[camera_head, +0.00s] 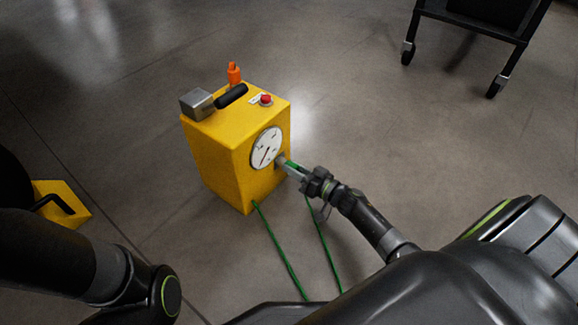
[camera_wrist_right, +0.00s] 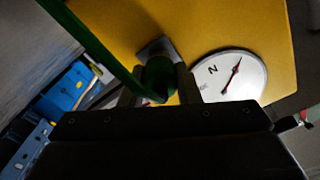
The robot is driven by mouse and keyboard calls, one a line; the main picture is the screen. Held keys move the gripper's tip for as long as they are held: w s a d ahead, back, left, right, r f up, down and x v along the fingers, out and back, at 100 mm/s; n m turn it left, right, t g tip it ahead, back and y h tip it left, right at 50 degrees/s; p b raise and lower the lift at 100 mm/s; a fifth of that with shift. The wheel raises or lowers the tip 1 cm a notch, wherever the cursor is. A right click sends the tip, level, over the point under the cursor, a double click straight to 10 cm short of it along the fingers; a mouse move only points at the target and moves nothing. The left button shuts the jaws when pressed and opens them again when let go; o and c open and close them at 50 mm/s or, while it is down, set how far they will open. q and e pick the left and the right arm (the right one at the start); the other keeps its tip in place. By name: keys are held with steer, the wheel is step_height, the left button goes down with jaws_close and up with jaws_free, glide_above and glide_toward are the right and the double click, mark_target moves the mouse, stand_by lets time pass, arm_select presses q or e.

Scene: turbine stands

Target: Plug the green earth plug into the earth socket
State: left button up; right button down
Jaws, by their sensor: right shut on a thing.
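A yellow box (camera_head: 222,148) stands on the floor in the head view, with a round white dial (camera_head: 266,147) on its front. My right gripper (camera_head: 284,163) is at the box front, just below and right of the dial. It is shut on the green plug (camera_head: 292,165), which also shows in the right wrist view (camera_wrist_right: 158,78). The plug's tip points at a grey metal socket plate (camera_wrist_right: 157,48) on the yellow face. Whether the tip is inside the socket is hidden. A green cable (camera_head: 280,250) runs down from the box. My left gripper is out of view.
On the box top are a grey block (camera_head: 196,104), a black handle (camera_head: 231,96), an orange piece (camera_head: 234,74) and a red button (camera_head: 266,99). Another yellow object (camera_head: 62,203) lies at left. A wheeled cart (camera_head: 478,30) stands at upper right.

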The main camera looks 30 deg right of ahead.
steer(key=shift+s, duration=0.1)
steer(key=shift+s+d, duration=0.2)
steer(key=shift+s, duration=0.1)
steer(key=shift+s, duration=0.2)
steer(key=shift+p+v, duration=0.75)
steer(key=shift+v, duration=0.7)
